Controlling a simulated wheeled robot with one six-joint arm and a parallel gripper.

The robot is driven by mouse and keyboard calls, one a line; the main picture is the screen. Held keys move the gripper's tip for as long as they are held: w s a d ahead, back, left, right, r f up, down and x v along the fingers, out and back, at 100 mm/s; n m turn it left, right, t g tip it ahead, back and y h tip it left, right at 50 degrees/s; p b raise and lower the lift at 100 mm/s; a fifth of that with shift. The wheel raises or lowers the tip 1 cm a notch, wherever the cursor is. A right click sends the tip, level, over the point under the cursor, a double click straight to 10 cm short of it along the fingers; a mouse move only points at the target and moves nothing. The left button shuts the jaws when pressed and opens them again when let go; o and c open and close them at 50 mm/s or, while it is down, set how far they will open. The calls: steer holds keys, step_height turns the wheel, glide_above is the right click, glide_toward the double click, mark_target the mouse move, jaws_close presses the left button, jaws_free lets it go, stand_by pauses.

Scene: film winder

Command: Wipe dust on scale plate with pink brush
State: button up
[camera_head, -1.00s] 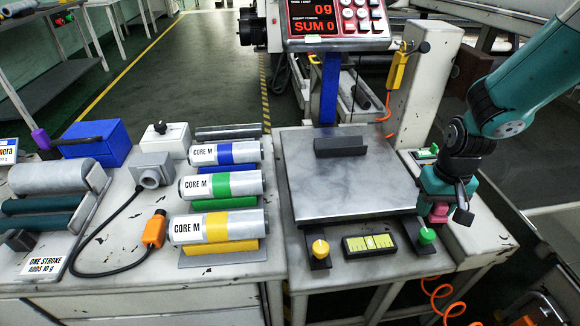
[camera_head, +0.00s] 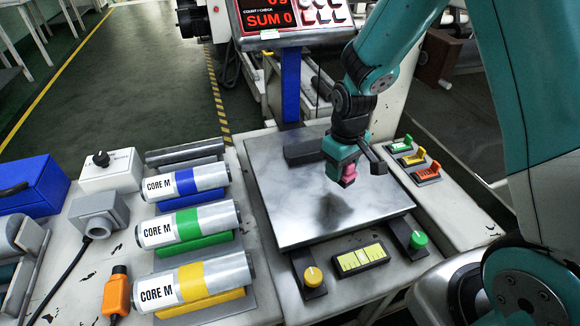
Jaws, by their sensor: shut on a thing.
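The scale plate (camera_head: 290,213) is a grey metal square with smudgy pale and dark patches on its top. My gripper (camera_head: 349,172) is over the right part of the plate, shut on the pink brush (camera_head: 349,174). Only a small pink part of the brush shows at the jaws; the rest is hidden by the gripper. The brush appears to be above the plate, with a dark shadow below and left of it. I cannot tell any contact with the surface.
A yellow knob (camera_head: 312,276), a yellow level (camera_head: 361,259) and a green knob (camera_head: 418,240) stand in front. Core rolls (camera_head: 190,231) lie left. Coloured switches (camera_head: 412,158) sit right. A blue post (camera_head: 290,85) carries the display behind.

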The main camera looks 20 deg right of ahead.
steer(key=a+r+n+p, duration=0.1)
steer(key=a+n+p, duration=0.1)
steer(key=a+n, duration=0.6)
steer(key=n+p, duration=0.1)
steer(key=n, duration=1.4)
glide_toward(294, 213)
step_height(294, 213, down, 6)
steer(key=b, duration=0.6)
steer(key=shift+d+f, duration=0.2)
steer(key=shift+f, duration=0.15)
steer(key=shift+c, duration=0.2)
steer(key=shift+d+r+b, duration=0.1)
steer(key=shift+d+b, duration=0.2)
steer(key=shift+d, duration=0.5)
steer(key=shift+c, duration=0.5)
steer(key=shift+d+f, duration=0.2)
steer(key=shift+d, duration=0.9)
steer(key=shift+a+r+b, duration=0.1)
steer(key=shift+a+b, duration=0.05)
steer(key=shift+b, duration=0.25)
steer(key=shift+a+r+p, duration=0.15)
steer(key=shift+a+p, duration=0.15)
steer(key=shift+a, duration=1.65)
step_height(294, 213, up, 8)
steer(key=p, duration=0.7)
